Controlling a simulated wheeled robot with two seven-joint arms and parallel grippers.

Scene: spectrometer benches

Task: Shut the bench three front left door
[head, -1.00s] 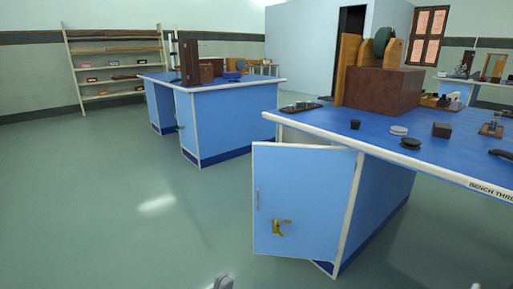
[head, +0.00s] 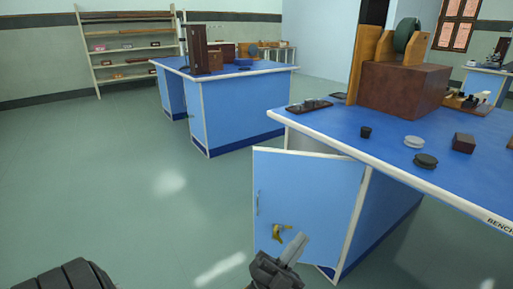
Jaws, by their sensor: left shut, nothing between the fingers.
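The bench three front left door (head: 305,195) is a blue panel with pale edges. It stands ajar, swung out from bench three (head: 385,205), with its upright edge on the right beside the bench's white corner. A slim handle and a brass latch (head: 279,231) are on its face. My left gripper (head: 298,243) is shut and empty. It appears in front of the door's lower part, just right of and below the latch. I cannot tell whether it touches the panel. My right gripper is not in view.
Bench three's top (head: 345,123) carries a brown box instrument (head: 402,90), dark and pale discs and a small brown block (head: 463,143). Another blue bench (head: 240,105) and a shelf rack (head: 128,50) stand behind. The floor left of the door is clear.

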